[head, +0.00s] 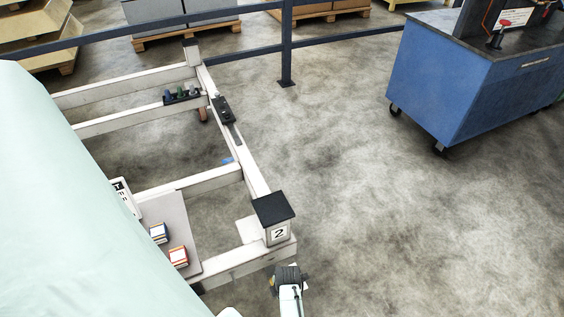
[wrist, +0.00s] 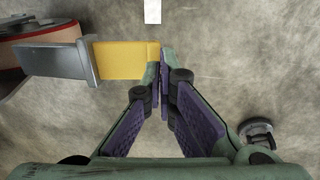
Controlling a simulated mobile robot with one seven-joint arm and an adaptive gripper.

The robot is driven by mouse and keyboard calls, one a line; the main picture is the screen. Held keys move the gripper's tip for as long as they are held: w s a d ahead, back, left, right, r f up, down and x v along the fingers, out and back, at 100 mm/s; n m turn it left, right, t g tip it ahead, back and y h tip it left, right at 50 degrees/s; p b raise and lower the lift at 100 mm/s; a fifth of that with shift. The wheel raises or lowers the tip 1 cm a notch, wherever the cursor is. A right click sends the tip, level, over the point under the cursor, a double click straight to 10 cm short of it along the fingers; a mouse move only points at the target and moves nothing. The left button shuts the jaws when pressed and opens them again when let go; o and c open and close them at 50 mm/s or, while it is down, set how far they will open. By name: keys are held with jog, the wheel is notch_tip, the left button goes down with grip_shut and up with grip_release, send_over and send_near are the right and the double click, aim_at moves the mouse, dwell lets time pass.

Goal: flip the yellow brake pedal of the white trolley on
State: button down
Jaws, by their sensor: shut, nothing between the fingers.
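The yellow brake pedal (wrist: 122,60) shows in the wrist view, left of the fingertips, on a grey metal bracket (wrist: 87,61) beside a caster wheel with a reddish tread (wrist: 35,28). My gripper (wrist: 163,77) is shut and empty. Its tips are at the pedal's right end and overlap its edge in the picture; I cannot tell whether they touch. In the head view the white trolley (head: 255,180) stands at left, and my wrist is by its near corner post, marked 2 (head: 278,233). The pedal is hidden there.
Small boxes (head: 178,256) lie on a grey trolley shelf (head: 172,212). A dark blue railing (head: 287,50) runs behind the trolley, with pallets (head: 186,36) beyond. A blue wheeled cabinet (head: 475,95) stands at upper right. The floor right of the trolley is clear.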

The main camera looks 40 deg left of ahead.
jog(key=shift+a+f, duration=0.1)
jog(key=shift+f, duration=0.25)
notch_tip(320, 180, down, 2)
jog(key=shift+f+b, duration=0.15)
jog(key=shift+b, duration=0.15)
jog(key=shift+f, duration=0.1)
jog(key=shift+d, duration=0.2)
